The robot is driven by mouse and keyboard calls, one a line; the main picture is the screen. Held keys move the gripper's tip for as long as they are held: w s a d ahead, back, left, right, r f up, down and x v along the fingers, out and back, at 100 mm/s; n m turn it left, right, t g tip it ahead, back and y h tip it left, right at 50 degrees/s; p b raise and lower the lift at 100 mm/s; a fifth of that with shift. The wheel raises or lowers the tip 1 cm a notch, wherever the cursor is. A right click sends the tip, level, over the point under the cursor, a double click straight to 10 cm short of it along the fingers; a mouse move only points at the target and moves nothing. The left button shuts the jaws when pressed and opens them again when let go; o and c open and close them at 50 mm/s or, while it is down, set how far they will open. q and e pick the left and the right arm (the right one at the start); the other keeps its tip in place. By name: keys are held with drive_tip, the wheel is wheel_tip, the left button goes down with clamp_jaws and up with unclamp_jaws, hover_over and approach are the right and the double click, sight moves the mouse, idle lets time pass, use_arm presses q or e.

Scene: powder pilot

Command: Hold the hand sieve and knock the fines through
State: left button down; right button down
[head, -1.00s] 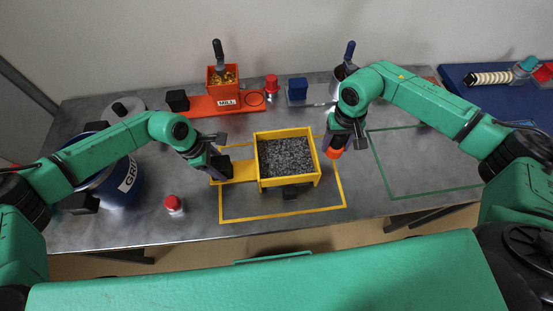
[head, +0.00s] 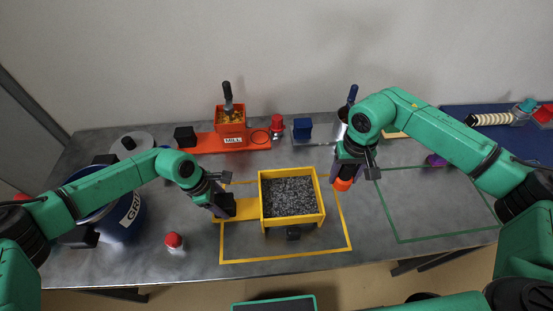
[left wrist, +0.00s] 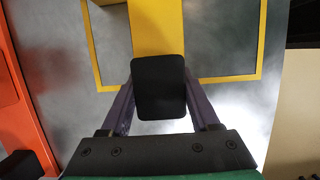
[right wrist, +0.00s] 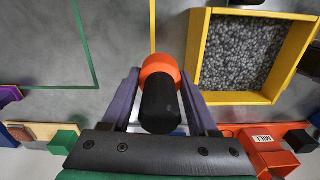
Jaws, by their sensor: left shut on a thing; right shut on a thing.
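The yellow hand sieve (head: 262,222) is a square tray filled with grey grains, inside the yellow outline on the table. Its black handle grip (left wrist: 160,87) is between my left gripper's fingers in the left wrist view. My left gripper (head: 226,207) is shut on that handle, left of the tray. My right gripper (head: 347,172) is shut on a black-handled knocker with an orange head (head: 342,184), close to the tray's right wall. The knocker (right wrist: 160,100) also shows in the right wrist view, with a small gap to the sieve (right wrist: 235,98). What lies beneath the sieve is hidden.
A blue drum marked GRIT (head: 125,218) and a red-capped shaker (head: 174,242) stand left. An orange mill (head: 231,125), a red-capped bottle (head: 277,123) and a blue block (head: 302,129) stand behind. The green outlined area (head: 440,238) at right is mostly bare.

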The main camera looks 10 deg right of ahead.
idle(0.8)
use_arm(q)
drive_tip(key=shift+c, duration=0.2)
unclamp_jaws()
drive_tip(key=shift+v, duration=3.8)
drive_tip(key=v, duration=1.2)
